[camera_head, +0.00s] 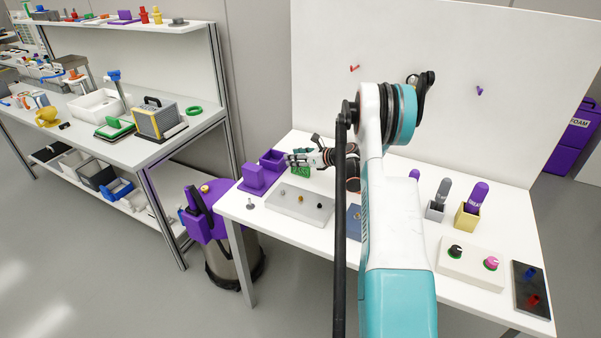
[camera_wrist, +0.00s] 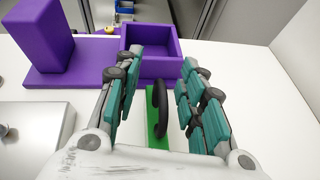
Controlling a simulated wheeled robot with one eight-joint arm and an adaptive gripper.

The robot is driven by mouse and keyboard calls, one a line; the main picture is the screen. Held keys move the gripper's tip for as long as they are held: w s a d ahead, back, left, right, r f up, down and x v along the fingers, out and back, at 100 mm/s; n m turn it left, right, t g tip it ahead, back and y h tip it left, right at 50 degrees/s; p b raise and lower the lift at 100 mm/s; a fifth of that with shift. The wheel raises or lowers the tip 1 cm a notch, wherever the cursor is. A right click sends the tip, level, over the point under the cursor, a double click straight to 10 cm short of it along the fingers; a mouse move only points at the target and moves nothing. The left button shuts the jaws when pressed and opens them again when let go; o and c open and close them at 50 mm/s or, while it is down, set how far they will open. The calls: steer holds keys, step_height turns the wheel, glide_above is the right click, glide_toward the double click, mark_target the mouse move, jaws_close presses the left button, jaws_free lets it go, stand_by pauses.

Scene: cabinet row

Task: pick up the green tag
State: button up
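The green tag (camera_wrist: 157,129) lies on the white table (camera_wrist: 240,95) in the wrist view, with a black loop handle (camera_wrist: 160,106) standing on it. In the head view the green tag (camera_head: 300,170) shows beside my gripper, with faint lettering. My gripper (camera_wrist: 160,75) is open, with its teal-padded fingers on either side of the tag and handle. No contact between the fingers and the handle shows. My gripper (camera_head: 306,157) is low over the table's back left in the head view. Part of the tag is hidden by my gripper's body.
A purple open box (camera_wrist: 150,50) and a purple block stand (camera_wrist: 45,45) are just beyond my fingers. A grey plate with small knobs (camera_head: 300,205) is in front. A white back panel (camera_head: 450,60) rises behind the table. Bare table lies right of my fingers.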

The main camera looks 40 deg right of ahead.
steer(key=shift+r, duration=0.1)
steer(key=shift+c, duration=0.6)
jaws_close()
